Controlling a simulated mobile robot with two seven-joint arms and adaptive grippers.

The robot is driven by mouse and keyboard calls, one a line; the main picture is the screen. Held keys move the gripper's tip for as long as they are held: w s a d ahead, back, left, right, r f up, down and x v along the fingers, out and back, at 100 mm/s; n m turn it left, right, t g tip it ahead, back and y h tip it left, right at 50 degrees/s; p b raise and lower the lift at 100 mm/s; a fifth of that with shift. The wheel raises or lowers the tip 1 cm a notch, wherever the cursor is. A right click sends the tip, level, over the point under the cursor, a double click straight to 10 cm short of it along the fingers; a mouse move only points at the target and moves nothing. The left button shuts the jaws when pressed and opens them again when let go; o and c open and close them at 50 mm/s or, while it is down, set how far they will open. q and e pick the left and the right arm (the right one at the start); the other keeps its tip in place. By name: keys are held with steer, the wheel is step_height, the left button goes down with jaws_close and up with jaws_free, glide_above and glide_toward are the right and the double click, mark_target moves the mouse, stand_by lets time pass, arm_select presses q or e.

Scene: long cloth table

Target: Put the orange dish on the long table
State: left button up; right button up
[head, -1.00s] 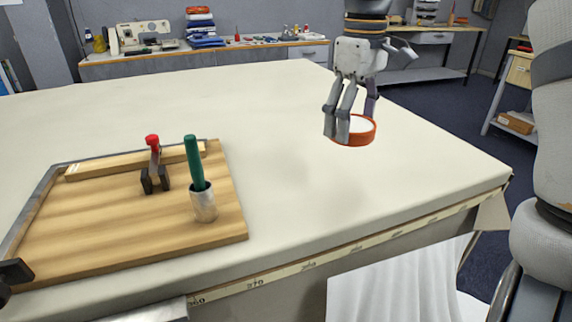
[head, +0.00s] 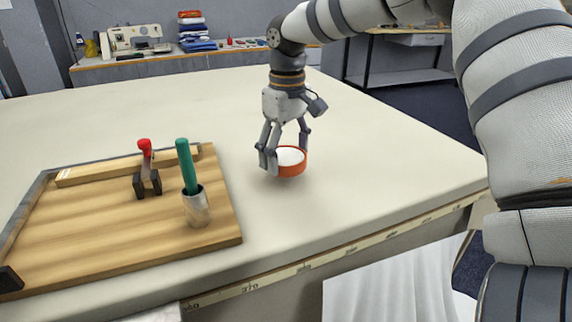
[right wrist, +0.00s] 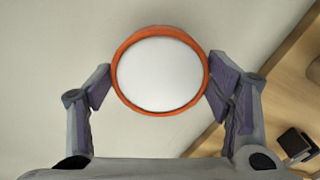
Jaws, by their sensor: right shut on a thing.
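The orange dish (head: 290,167) is a small round dish with a white inside. My right gripper (head: 285,155) is shut on it, one finger on each side. In the right wrist view the dish (right wrist: 160,72) sits level between the fingertips, its white inside facing the camera. The dish is over the bare cloth of the long table (head: 340,200), right of the wooden board. It is low over the cloth; whether it touches I cannot tell. My left gripper is not clearly seen.
A wooden board (head: 110,240) lies on the left of the table, with a red-topped clamp (head: 146,170) and a cup (head: 196,207) holding a green stick (head: 186,165). The cloth behind and right of the dish is clear. A tape runs along the front edge.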

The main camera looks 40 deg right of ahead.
mark_target(287, 157)
step_height(287, 157, down, 3)
steer(key=o, duration=1.7)
steer(key=shift+f, duration=0.1)
step_height(287, 157, up, 12)
steer(key=shift+r, duration=0.15)
